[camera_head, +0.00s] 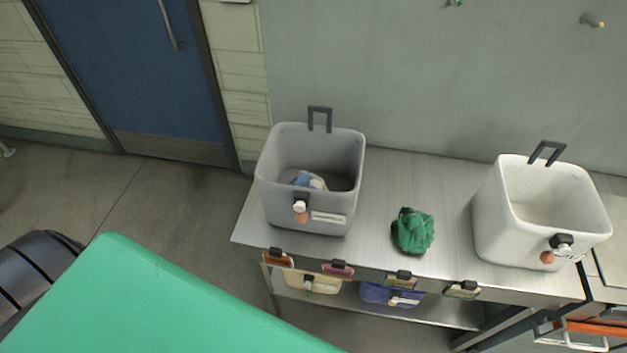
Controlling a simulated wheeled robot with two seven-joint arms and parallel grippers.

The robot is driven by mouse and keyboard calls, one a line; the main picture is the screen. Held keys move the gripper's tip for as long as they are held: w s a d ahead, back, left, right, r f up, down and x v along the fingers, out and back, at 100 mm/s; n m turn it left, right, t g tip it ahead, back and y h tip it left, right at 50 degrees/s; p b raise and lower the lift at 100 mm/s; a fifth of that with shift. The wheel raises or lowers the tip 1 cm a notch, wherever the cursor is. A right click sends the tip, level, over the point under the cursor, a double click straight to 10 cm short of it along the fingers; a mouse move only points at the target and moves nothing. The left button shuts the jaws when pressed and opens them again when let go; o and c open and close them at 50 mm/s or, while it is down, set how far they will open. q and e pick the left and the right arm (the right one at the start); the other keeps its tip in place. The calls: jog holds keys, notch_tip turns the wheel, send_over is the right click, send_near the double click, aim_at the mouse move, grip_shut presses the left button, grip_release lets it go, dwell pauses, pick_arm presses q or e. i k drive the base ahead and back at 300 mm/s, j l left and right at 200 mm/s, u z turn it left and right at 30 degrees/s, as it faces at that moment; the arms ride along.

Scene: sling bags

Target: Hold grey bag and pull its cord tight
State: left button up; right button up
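The grey bag (281,181) stands upright and open on the metal table, left of the middle. A dark loop handle (319,112) rises from its back rim. On its front hang a white and black toggle (301,207) with an orange ball (301,218), and a white label. The cord itself is too small to make out. Crumpled blue and white cloth (310,180) lies inside. Neither of my grippers is in view, and nothing touches the bag.
The metal table (385,180) also bears a crumpled green cloth (412,231) and an open white bag (500,218). A beige bag (326,283) and a blue bag (378,294) are below. A wall stands behind, a blue door (125,65) left.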

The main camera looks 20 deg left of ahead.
aim_at(302, 217)
jog(key=u, duration=0.85)
